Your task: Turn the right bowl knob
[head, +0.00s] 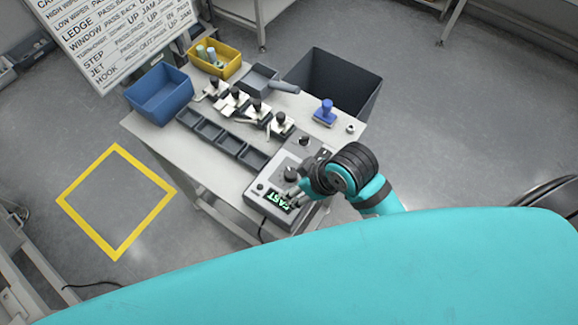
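A grey control box (262,207) sits on the near right end of the table, with a lit green display (277,199) that seems to read "FAST". A round black knob (289,173) stands on its top, and another dark knob (304,140) stands farther back. Which one is the right bowl knob I cannot tell. My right gripper (293,190) is over the right side of the box, beside the display and close to the nearer knob. Its fingers are small and partly hidden, so contact and opening are unclear. My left gripper is out of view.
The table (190,155) also holds a blue bin (158,95), a yellow bin (214,58), several black-handled clamps (256,108), a row of dark trays (225,143) and a blue stamp-like object (325,113). A dark open bin (335,80) stands behind it.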

